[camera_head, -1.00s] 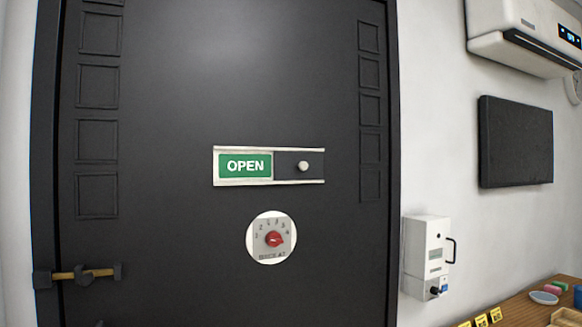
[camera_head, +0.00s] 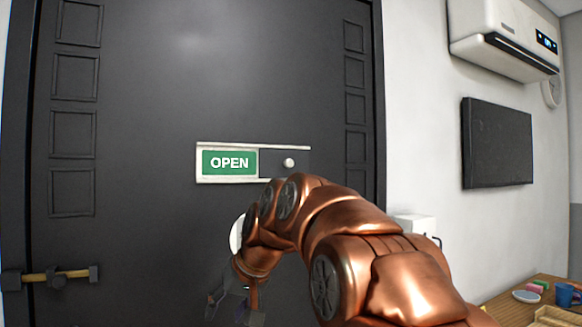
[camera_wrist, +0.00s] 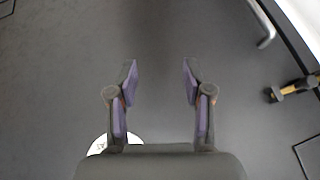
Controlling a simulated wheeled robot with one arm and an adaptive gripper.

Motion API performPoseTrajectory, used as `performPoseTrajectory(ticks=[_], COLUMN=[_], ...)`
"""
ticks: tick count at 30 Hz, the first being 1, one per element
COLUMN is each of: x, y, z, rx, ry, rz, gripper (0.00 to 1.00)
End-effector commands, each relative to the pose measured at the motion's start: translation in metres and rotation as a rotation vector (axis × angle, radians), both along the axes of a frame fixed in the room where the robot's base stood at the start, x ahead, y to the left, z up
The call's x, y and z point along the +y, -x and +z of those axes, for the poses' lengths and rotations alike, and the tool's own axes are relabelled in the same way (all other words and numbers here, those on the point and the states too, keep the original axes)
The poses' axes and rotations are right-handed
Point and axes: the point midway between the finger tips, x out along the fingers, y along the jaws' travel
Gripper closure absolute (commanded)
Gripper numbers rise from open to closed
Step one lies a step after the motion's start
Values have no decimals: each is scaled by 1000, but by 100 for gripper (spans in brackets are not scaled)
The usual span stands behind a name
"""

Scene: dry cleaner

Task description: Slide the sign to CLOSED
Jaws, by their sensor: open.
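The sign (camera_head: 228,180) is mounted on the dark door. Its green panel (camera_head: 229,162) reads OPEN and shows at the left of the white frame. A dark plate with a round pale knob (camera_head: 289,162) shows at the right. My copper arm covers the sign's lower right edge. My gripper (camera_head: 236,308) hangs below the sign and to its left of the knob, apart from it. In the wrist view my gripper (camera_wrist: 158,72) is open and empty, with its two fingers facing the plain door surface. The sign cannot be made out there.
A white dial disc (camera_head: 236,236) below the sign is mostly hidden by my arm; part of it shows in the wrist view (camera_wrist: 102,145). A bolt latch (camera_head: 55,276) sits at the door's lower left. A wooden table (camera_head: 510,309) with small items stands at the lower right.

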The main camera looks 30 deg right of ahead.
Motion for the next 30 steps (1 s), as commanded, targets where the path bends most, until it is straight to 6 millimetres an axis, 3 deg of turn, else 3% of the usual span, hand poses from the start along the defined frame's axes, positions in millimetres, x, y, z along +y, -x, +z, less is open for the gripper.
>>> performPoseTrajectory(ticks=[1,6,15,21,30], x=[-10,-41,-102,-142,-191], y=[-15,-52,-93,-101,-90], z=[13,61,142,190,248], rx=[-41,-175,-410,-565,-780], ry=[-3,-7,16,60,167], rz=[-11,-39,-83,-104,-121], gripper=[50,50,50,50,50])
